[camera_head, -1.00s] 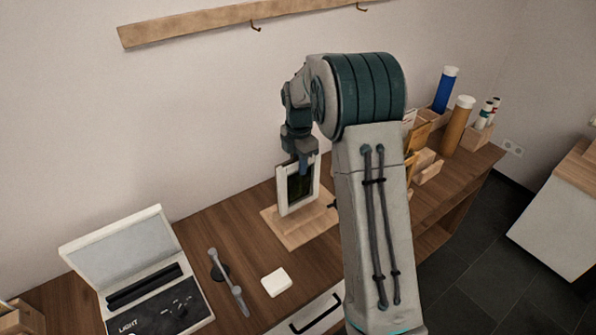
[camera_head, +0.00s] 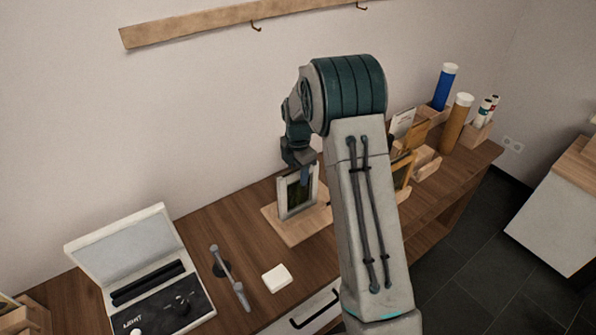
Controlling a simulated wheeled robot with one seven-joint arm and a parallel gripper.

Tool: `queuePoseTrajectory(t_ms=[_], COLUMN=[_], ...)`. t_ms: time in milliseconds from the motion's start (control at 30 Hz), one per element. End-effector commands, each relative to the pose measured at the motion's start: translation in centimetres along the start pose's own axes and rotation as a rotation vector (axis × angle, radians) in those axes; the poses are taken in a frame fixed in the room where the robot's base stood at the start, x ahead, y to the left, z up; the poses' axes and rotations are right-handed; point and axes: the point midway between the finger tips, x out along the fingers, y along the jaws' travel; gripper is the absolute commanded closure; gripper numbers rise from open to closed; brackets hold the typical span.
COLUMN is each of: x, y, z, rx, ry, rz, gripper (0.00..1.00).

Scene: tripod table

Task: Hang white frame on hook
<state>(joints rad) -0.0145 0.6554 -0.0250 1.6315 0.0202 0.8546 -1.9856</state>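The white frame (camera_head: 283,200) with a dark picture stands upright on a light wooden board (camera_head: 291,231) on the table. My gripper (camera_head: 303,180) is at the frame's top edge, with a finger in front of the picture. Whether the fingers are closed on the frame is too small to tell. Two dark hooks show on the wooden rail on the wall: one hook (camera_head: 256,27) near the middle and another hook (camera_head: 361,6) at the top edge of the view. Both look empty. My arm hides part of the table behind it.
An open light box (camera_head: 128,250), a grey tool (camera_head: 229,277) and a white block (camera_head: 277,278) are on the table at left. A blue tube (camera_head: 445,88), a brown tube (camera_head: 457,122) and wooden holders stand at right. The wall below the rail is clear.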

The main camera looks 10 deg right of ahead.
Motion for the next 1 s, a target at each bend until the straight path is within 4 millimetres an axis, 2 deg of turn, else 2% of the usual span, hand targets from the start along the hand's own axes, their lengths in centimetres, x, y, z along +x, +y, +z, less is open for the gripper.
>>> queuePoseTrajectory(t_ms=[367,700,900,1000], x=[0.2,-8.2,-11.8,-12.8], y=[0.1,0.0,0.0,0.0], z=[0.1,0.0,0.0,0.0], rx=[0.001,0.0,0.001,0.0], ry=[-0.001,-0.001,-0.001,-0.001], rz=[0.002,0.005,0.003,0.002], gripper=[0.55,0.55,0.55,0.55])
